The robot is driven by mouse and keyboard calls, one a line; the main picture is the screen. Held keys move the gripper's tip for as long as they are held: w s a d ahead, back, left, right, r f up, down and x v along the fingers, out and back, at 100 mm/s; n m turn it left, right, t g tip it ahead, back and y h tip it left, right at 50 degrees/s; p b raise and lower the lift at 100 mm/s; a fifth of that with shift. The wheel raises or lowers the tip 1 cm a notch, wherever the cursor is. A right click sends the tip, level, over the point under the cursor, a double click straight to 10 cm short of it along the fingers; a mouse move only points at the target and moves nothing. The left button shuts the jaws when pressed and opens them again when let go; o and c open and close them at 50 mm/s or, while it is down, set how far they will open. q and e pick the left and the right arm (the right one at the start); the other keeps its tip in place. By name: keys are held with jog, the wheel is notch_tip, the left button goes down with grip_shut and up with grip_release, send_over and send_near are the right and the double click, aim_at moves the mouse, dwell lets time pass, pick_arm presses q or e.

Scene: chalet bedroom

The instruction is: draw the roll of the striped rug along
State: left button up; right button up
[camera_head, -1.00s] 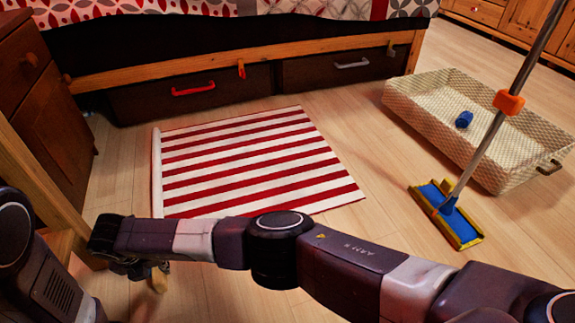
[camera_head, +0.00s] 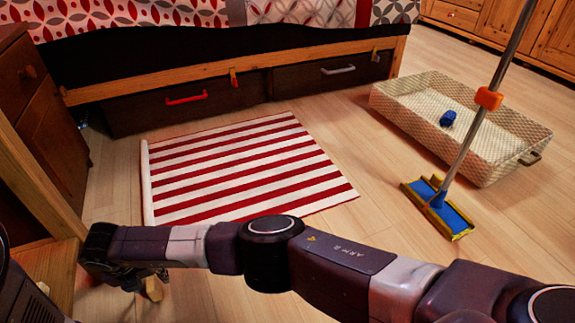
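The red-and-white striped rug (camera_head: 250,170) lies mostly flat on the wooden floor in front of the bed. A thin roll (camera_head: 147,185) runs along its left edge. My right arm comes in from the right and crosses in front of the rug's near edge. My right gripper (camera_head: 130,279) hangs at the lower left, nearer to me than the rug's roll and apart from it in the picture. Its fingers are dark and partly hidden under the wrist, so their opening is unclear. A small wooden piece (camera_head: 153,289) shows beside it. My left gripper is out of view.
A bed with under-bed drawers (camera_head: 187,98) stands behind the rug. A dark nightstand (camera_head: 45,120) is at the left. A mop (camera_head: 440,207) and a checked basket (camera_head: 480,165) holding a blue object (camera_head: 448,118) are at the right. Floor between rug and mop is clear.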

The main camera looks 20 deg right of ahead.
jog(key=shift+w+d, duration=0.1)
jog(key=shift+r+p, duration=0.4)
jog(key=shift+p, duration=0.05)
notch_tip(320, 180, up, 7)
jog(key=p, duration=0.6)
jog(key=shift+d+r, duration=0.1)
jog(key=shift+r, duration=0.05)
